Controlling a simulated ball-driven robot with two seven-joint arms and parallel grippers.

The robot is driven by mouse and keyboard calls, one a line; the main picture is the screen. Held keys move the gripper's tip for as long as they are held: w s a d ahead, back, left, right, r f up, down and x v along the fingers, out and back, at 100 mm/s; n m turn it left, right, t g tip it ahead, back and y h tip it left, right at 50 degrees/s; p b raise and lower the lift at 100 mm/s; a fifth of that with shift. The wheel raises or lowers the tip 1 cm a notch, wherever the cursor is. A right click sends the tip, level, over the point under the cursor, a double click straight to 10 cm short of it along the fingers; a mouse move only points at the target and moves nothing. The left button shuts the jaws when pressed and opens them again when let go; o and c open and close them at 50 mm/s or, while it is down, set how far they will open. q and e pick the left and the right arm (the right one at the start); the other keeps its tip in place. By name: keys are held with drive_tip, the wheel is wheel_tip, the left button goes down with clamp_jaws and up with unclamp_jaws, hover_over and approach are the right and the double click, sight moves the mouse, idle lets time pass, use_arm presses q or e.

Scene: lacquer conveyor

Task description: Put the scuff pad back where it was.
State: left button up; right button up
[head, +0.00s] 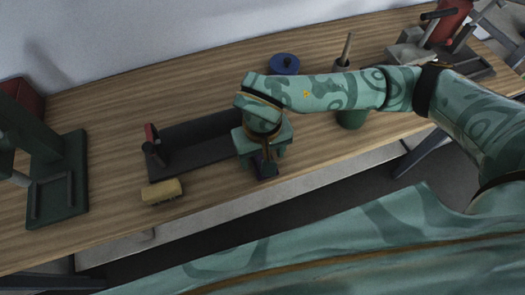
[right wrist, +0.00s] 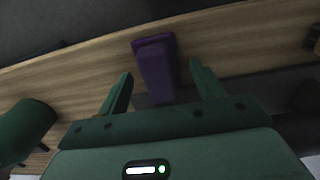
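A purple block-shaped pad (right wrist: 155,62), which looks like the scuff pad, lies near the table's front edge in the right wrist view. In the head view, it shows as a dark purple patch (head: 262,166) partly hidden under my right gripper. My right gripper (head: 262,152) points down over it. In the right wrist view, my right gripper's fingers (right wrist: 162,82) are spread wide, one on each side of the pad's near end, with gaps visible. My left gripper is not in view.
A dark green stand (head: 58,185) is at left. A blue lidded pot (head: 284,64) and a green cup (head: 351,119) stand near my right arm. Bare wood lies behind the fixture.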

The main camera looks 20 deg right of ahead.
sight(262, 156)
drive_tip(key=shift+r, duration=0.15)
wheel_tip(262, 156, up, 12)
drive_tip(key=p, duration=0.2)
idle(1.5)
